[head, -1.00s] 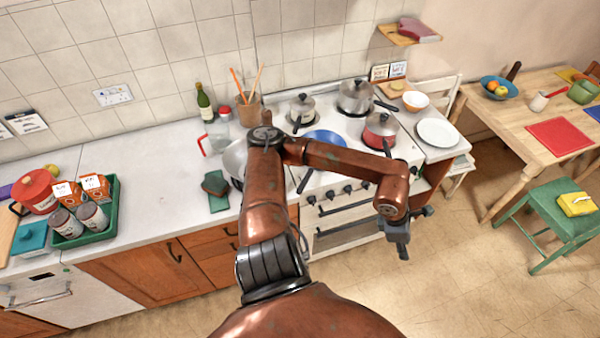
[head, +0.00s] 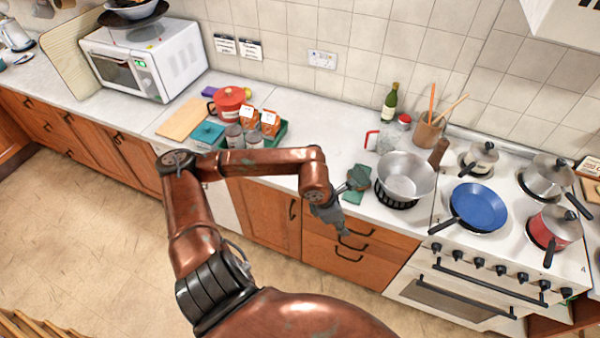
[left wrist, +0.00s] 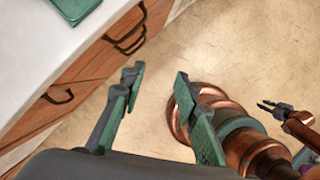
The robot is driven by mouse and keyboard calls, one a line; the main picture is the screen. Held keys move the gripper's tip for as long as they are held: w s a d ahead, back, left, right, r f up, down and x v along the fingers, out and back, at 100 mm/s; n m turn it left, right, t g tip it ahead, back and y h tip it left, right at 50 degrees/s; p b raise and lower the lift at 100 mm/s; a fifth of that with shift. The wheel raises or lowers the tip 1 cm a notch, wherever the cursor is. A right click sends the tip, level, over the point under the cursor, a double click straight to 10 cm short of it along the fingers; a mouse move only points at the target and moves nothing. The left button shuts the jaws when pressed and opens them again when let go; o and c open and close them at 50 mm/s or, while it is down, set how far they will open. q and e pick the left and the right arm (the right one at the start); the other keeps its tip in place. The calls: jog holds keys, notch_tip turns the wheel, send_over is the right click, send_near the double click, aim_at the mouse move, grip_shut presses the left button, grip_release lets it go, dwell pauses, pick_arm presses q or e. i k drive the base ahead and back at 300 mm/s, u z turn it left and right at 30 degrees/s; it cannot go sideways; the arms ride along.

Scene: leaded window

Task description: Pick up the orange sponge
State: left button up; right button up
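I cannot make out an orange sponge for certain in either current view. A small dark item (head: 358,177) lies on a green cloth (head: 355,198) on the counter left of the hob; its colour is unclear. The cloth's edge also shows at the top of the left wrist view (left wrist: 75,8). My left gripper (head: 343,232) hangs in front of the drawers, below the counter edge. In the left wrist view its fingers (left wrist: 155,88) are apart with nothing between them. My right gripper (left wrist: 262,104) shows small at the right of that view, its prongs apart, empty.
A green tray (head: 283,134) holds orange cartons and cans, beside a red pot (head: 229,101) and a teal box (head: 207,133). A steel pan (head: 406,178) and blue frying pan (head: 479,208) stand right. A microwave (head: 146,58) stands back left. Counter between tray and cloth is clear.

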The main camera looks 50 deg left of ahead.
aim_at(359, 174)
jog(key=u, duration=0.4)
jog(key=i, duration=1)
